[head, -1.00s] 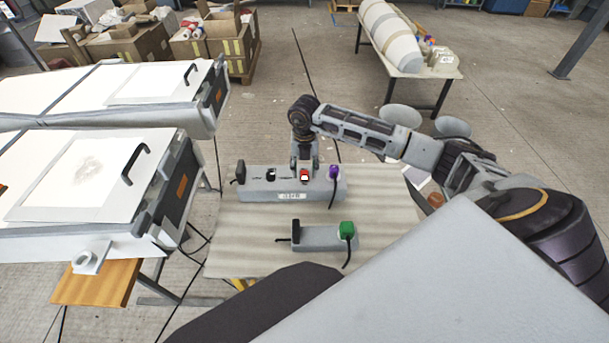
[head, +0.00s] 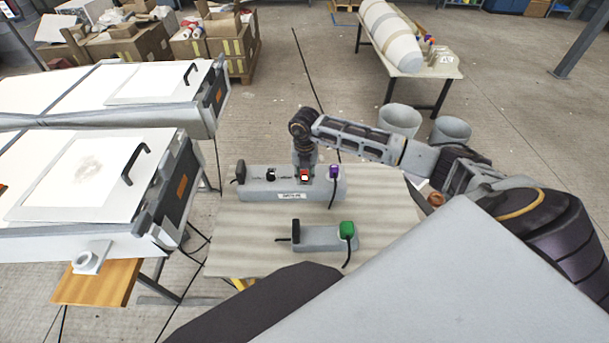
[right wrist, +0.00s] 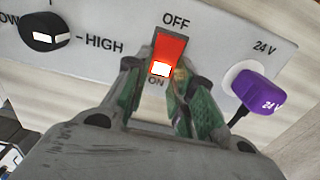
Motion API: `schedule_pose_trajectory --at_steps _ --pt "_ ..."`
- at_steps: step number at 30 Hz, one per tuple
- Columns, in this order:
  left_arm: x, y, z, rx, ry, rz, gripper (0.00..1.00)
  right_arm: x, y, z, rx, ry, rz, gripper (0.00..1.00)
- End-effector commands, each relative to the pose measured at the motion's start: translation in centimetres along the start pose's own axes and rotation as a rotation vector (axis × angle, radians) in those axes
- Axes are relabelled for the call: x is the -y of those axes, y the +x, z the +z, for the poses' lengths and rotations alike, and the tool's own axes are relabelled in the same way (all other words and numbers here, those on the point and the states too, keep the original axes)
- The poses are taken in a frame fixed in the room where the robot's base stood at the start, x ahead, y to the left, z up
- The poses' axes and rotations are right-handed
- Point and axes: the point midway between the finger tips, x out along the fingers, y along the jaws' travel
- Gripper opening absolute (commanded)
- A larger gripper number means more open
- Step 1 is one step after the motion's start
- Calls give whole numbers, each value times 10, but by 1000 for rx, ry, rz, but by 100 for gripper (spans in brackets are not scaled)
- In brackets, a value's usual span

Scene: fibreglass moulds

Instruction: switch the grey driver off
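The grey driver (head: 256,188) is a long grey box on the table, with a dark knob, a red rocker switch (head: 305,176) and a purple plug (head: 334,172). In the right wrist view the switch (right wrist: 169,48) lies between the words OFF and ON, with a bright lit patch at its ON end. My right gripper (head: 304,166) is above the switch. In the right wrist view its fingertips (right wrist: 157,74) stand apart on either side of the ON end; I cannot tell whether they touch it. My left gripper is not in view.
A smaller grey box (head: 318,242) with a green plug (head: 347,230) stands nearer on the table (head: 240,232). Black leads hang from both plugs. White moulds with black handles (head: 60,190) stand at the left. Bare table lies between and around the boxes.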

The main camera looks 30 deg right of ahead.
Motion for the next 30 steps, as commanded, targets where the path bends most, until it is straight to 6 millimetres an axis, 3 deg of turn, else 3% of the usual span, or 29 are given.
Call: schedule_pose_trajectory --at_steps 3,13,30 --pt "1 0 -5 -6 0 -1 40 0 0 0 0 0 0 1" --pt "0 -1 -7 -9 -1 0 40 0 -1 3 -49 4 -2 1" --pt "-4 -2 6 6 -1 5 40 1 -4 8 -248 2 -2 1"
